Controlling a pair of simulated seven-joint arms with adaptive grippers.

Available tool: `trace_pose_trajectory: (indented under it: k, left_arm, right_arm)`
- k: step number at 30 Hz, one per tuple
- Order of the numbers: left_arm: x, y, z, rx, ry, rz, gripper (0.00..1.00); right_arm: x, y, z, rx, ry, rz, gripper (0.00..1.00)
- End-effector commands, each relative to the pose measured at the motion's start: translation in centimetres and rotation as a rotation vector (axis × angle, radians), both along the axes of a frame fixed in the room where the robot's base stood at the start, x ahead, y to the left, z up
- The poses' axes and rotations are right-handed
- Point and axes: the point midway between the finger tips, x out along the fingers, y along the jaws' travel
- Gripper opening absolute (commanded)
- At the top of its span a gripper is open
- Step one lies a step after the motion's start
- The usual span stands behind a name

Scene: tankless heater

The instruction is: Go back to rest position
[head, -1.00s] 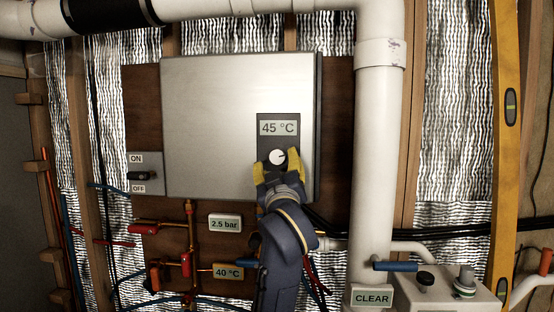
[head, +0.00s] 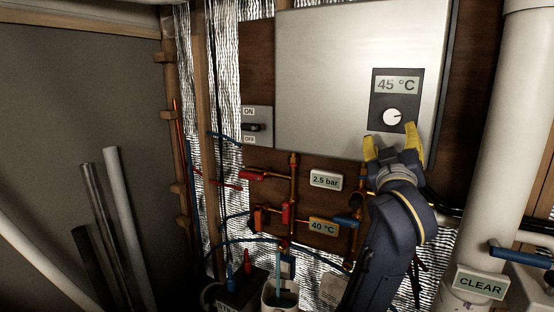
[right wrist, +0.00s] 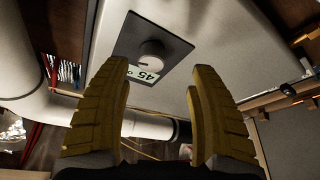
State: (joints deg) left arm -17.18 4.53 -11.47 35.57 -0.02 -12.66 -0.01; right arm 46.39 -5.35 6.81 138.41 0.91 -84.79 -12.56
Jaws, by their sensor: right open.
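My right gripper (head: 391,148) is open and empty, just below the white dial (head: 393,117) on the heater's dark control panel (head: 376,107). The panel's display (head: 397,85) reads 45 °C. In the right wrist view the yellow fingers (right wrist: 152,115) stand wide apart, with the dial (right wrist: 151,54) beyond their tips and nothing between them. The grey heater box (head: 330,70) is mounted on a brown board. My left gripper is not in view.
An ON/OFF switch (head: 256,126) sits left of the heater. Copper pipes with red valve handles (head: 287,212) and a 2.5 bar tag (head: 326,179) lie below. A thick white pipe (head: 497,150) runs down at right. Loose tubes (head: 125,220) lean at the left wall.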

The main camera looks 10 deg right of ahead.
Motion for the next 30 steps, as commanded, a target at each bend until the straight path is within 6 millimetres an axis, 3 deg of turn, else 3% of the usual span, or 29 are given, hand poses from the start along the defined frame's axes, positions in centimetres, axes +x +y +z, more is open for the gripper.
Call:
trace_pose_trajectory:
  k: [7,14,23,30]
  left_arm:
    - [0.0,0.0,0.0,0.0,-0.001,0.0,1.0]
    - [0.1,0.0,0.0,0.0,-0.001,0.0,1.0]
    - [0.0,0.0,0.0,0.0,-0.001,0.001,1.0]
    - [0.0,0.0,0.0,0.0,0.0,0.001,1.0]
  right_arm:
    - [1.4,0.5,-11.2,-0.022,0.205,0.004,0.61]
    - [0.2,1.2,-23.2,-0.042,0.421,0.015,0.61]
    - [-5.1,2.1,-37.9,-0.064,0.707,0.038,0.61]
    - [-12.2,2.8,-48.2,-0.079,0.936,0.062,0.61]
